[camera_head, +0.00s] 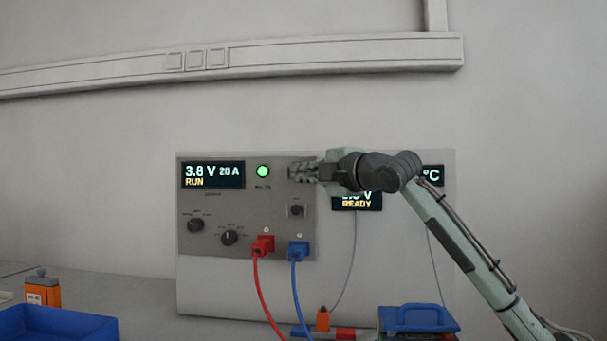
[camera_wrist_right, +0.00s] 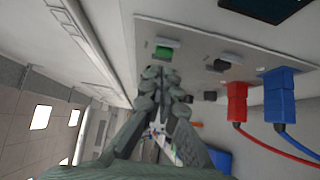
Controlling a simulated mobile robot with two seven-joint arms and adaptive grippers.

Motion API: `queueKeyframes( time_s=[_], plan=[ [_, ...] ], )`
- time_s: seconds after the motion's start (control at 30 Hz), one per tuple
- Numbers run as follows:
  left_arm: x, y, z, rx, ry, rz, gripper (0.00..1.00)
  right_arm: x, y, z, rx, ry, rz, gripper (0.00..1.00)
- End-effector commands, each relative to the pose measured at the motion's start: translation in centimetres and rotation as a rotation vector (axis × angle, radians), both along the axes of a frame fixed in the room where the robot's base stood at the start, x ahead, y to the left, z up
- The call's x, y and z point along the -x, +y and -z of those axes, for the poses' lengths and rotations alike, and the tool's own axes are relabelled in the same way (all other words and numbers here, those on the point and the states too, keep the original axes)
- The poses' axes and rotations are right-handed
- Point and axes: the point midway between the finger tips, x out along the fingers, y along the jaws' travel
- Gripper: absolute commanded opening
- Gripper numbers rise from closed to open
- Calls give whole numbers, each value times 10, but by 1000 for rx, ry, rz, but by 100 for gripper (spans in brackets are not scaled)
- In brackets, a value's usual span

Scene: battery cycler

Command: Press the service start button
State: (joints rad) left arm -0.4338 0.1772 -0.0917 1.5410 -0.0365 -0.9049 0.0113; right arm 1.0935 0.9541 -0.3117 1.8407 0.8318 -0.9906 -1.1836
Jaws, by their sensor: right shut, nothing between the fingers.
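The cycler's grey front panel (camera_head: 219,189) carries a lit green round button (camera_head: 263,171) to the right of its display (camera_head: 212,175), which reads 3.8 V, 20 A, RUN. The label under the button is too small to read. The green button also shows in the right wrist view (camera_wrist_right: 163,52), just beyond the fingertips. My right gripper (camera_head: 294,173) is shut and empty, in front of the panel's upper right. Its tips lie to the right of the green button in the head view; contact cannot be told. A dark round control (camera_head: 296,210) is below the gripper. My left gripper is not in view.
A red plug (camera_head: 263,245) and a blue plug (camera_head: 299,249) with cables stick out below. Two dark knobs (camera_head: 229,238) sit at lower left. A second display (camera_head: 357,202) reading READY is partly behind my arm. A blue bin (camera_head: 65,324) stands at front left.

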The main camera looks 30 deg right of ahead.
Motion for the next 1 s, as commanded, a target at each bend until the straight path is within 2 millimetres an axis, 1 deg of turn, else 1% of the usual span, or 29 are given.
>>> queueKeyframes(
  time_s=[0.03,0.07,0.13,0.23,0.4,0.5,0.67,1.0],
  plan=[
    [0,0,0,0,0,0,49,1,3,-1,2,-3,-3,0],
    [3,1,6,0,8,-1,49,9,1,0,4,-5,0,0],
    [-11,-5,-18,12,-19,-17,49,28,-2,2,7,-3,1,0],
    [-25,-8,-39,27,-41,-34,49,51,-5,2,6,-2,0,0],
    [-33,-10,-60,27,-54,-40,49,81,-8,2,5,-1,-2,0],
    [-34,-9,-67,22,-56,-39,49,92,-9,1,2,0,-3,0],
    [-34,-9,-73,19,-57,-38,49,100,-9,0,1,0,-6,0],
    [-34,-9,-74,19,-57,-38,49,100,-9,0,1,0,-7,0]
  ],
)
